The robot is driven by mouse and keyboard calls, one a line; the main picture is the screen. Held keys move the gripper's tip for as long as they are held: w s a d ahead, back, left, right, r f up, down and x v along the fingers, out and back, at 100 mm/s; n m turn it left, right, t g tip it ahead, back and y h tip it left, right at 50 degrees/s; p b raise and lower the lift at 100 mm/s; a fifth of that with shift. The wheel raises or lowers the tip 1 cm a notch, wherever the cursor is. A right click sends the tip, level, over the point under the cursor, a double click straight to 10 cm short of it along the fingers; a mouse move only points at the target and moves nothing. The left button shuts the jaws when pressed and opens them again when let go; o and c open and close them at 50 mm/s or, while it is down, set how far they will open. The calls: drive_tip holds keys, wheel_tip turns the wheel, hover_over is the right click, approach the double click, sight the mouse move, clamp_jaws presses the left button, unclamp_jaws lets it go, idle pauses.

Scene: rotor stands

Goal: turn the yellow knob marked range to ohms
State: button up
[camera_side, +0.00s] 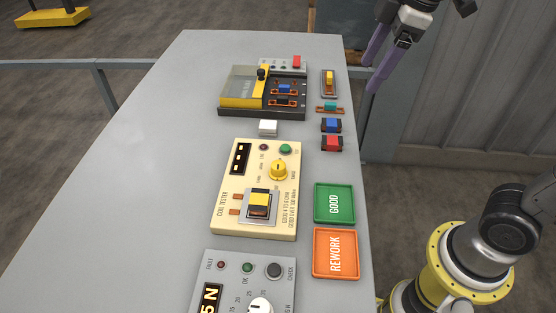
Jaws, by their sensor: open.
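The yellow range knob (278,170) sits on the upper right of the cream coil tester (266,218). Small labels are printed around the knob, but they and the knob's exact pointing are too small to read surely. The tester has a dark display (240,158) at its upper left and a coil piece (260,203) in yellow, white and black seated in its lower fixture. My gripper (372,72) is at the top right, beyond the table's right edge, with its purple fingers apart and empty. It is well away from the knob.
A grey box with a white dial (260,306) stands in front of the tester. A black and yellow fixture (262,95) stands behind it. Green GOOD (334,219) and orange REWORK (321,270) trays and several small parts lie to the right. The table's left side (130,150) is clear.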

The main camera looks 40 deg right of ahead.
drive_tip(key=w+a+f+n+g, duration=0.2)
drive_tip(key=w+a+f+n, duration=0.15)
drive_tip(key=w+a, duration=0.35)
drive_tip(key=g, duration=0.1)
hover_over(278, 164)
wheel_tip(278, 164, down, 8)
drive_tip(key=shift+n+h, duration=0.3)
drive_tip(key=shift+n, duration=0.15)
wheel_tip(278, 164, down, 13)
drive_tip(key=shift+r, duration=0.1)
clamp_jaws()
